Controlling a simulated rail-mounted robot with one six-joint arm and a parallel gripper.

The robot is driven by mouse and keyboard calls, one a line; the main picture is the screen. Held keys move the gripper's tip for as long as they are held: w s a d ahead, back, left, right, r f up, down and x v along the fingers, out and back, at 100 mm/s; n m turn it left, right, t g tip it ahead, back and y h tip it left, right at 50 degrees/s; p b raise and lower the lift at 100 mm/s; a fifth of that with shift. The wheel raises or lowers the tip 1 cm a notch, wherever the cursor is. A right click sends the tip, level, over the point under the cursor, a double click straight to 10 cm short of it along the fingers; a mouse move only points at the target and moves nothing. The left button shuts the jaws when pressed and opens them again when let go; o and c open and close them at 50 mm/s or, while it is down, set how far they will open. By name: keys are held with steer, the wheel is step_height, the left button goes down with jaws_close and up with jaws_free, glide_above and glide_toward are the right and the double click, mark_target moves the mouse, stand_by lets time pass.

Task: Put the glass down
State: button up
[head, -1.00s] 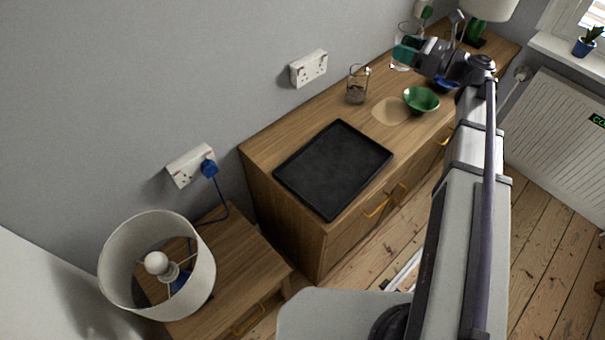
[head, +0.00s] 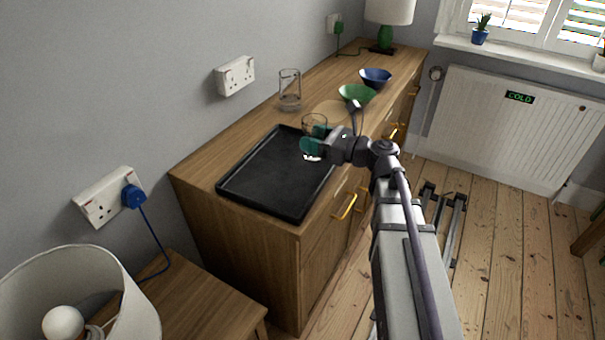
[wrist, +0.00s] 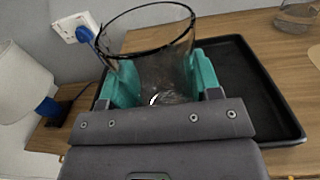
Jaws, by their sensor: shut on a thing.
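A clear glass (wrist: 158,65) stands between the teal fingers of my gripper (wrist: 165,85) in the wrist view, with its open rim up. In the head view my gripper (head: 311,146) is shut on this glass (head: 314,122), at the right part of the black tray (head: 240,192). The tray lies on the wooden sideboard. The fingers hide part of the glass, and I cannot tell whether its base touches the tray.
A second clear glass (head: 290,90) stands on the sideboard (head: 205,160) behind the tray. A green bowl (head: 356,94) and a blue bowl (head: 375,77) stand further back. A lamp (head: 388,15) is at the far end. The tray's left part is clear.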

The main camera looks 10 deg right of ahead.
step_height(320, 180, down, 7)
steer(key=b, duration=0.5)
steer(key=shift+f, duration=0.15)
steer(key=shift+r, duration=0.25)
steer(key=shift+f, duration=0.1)
steer(key=o, duration=1.1)
steer(key=shift+r+p, duration=0.3)
steer(key=shift+p, duration=0.05)
steer(key=v, duration=1.2)
steer(key=shift+f, duration=0.2)
steer(key=shift+s, duration=0.1)
